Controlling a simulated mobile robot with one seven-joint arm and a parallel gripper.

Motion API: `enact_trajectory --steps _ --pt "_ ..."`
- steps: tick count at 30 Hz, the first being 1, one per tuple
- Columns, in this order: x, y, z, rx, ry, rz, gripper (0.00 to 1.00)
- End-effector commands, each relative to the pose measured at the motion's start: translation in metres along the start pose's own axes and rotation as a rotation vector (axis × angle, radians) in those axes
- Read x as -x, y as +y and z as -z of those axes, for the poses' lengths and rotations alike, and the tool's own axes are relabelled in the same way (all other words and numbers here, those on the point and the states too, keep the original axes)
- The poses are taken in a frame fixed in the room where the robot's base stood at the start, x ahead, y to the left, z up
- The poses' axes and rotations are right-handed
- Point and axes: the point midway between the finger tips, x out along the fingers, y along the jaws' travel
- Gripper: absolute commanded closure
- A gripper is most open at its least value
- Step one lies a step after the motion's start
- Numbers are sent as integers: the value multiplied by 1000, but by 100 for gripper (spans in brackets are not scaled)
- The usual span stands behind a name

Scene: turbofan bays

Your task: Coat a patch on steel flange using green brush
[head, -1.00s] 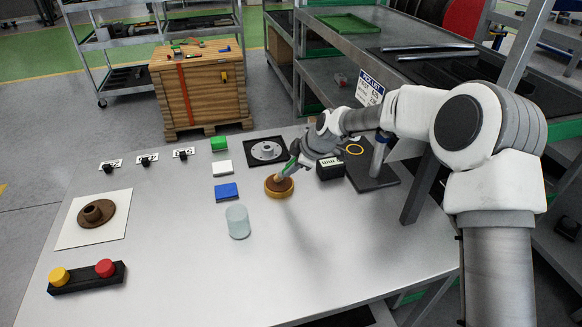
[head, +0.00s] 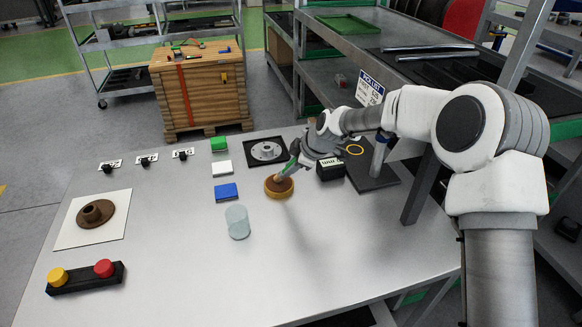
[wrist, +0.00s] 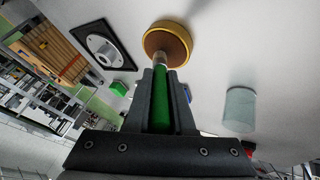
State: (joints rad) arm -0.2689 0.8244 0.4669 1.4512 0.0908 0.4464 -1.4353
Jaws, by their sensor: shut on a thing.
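My gripper (wrist: 160,85) is shut on the green brush (wrist: 160,102), whose green handle lies between the fingers in the wrist view. The brush's tip is at the round yellow-rimmed dish (head: 279,188) with brown contents; the dish also shows in the wrist view (wrist: 149,32). The bristles are hidden at the dish. The steel flange (head: 266,151) is a grey ring-shaped part on a black square plate, behind and left of the gripper. A brown flange (head: 96,212) sits on a white sheet at the left of the table.
A clear glass (head: 238,222) stands in front of the dish. Green, white and blue blocks (head: 226,192) lie left of it. A black box (head: 330,168) is right of the gripper. A button box (head: 84,278) stands front left.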

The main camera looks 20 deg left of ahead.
Motion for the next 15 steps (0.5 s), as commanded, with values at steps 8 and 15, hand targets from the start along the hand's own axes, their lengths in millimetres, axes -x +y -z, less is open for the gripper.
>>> enact_trajectory --steps 8,15 --pt "-2 -3 -3 -1 -3 8 100" --pt "3 -1 0 -1 -3 8 100"
